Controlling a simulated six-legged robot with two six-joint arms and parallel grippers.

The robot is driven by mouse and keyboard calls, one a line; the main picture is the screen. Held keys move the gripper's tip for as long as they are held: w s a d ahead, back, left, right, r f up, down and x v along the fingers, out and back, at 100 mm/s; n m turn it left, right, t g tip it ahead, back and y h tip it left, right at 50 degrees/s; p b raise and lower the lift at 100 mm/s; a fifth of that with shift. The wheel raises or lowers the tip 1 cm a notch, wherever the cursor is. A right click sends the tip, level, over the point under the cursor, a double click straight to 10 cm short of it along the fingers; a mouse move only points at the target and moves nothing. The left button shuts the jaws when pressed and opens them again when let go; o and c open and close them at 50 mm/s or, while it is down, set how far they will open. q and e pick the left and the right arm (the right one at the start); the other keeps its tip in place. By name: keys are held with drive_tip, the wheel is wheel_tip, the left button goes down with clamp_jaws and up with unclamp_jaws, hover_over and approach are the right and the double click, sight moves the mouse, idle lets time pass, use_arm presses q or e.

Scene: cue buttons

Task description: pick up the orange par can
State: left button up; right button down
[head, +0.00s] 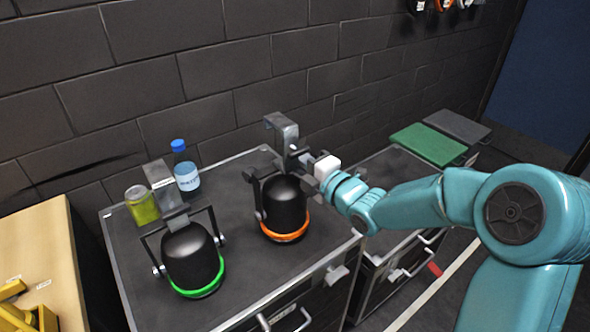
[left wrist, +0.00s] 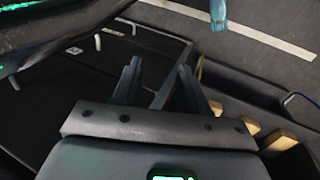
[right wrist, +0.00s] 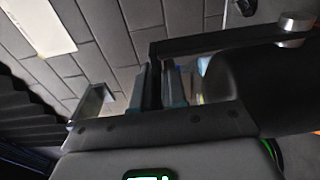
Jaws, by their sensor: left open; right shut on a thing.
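The orange par can (head: 286,205) is a black can with an orange ring at its base and a yoke and clamp on top. It is upright at the right part of the dark case top (head: 250,270); I cannot tell whether it touches it. My right gripper (head: 309,164) is shut on its yoke, near the clamp. In the right wrist view, my right gripper (right wrist: 164,85) closes on the dark yoke bar (right wrist: 225,42), with the black can body (right wrist: 265,88) at the right. My left gripper (left wrist: 159,72) is open and empty in the left wrist view.
A green-ringed par can (head: 192,258) stands to the left on the case. Behind it are a green-yellow can (head: 141,206) and a blue-capped bottle (head: 187,178). A brick wall (head: 220,90) rises behind. A wooden surface (head: 45,240) is at left, another case (head: 400,195) at right.

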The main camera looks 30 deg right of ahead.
wheel_tip(320, 180, up, 19)
drive_tip(key=p, duration=0.1)
drive_tip(key=shift+r+p, duration=0.2)
drive_tip(key=shift+p, duration=0.2)
drive_tip(key=shift+s, duration=0.15)
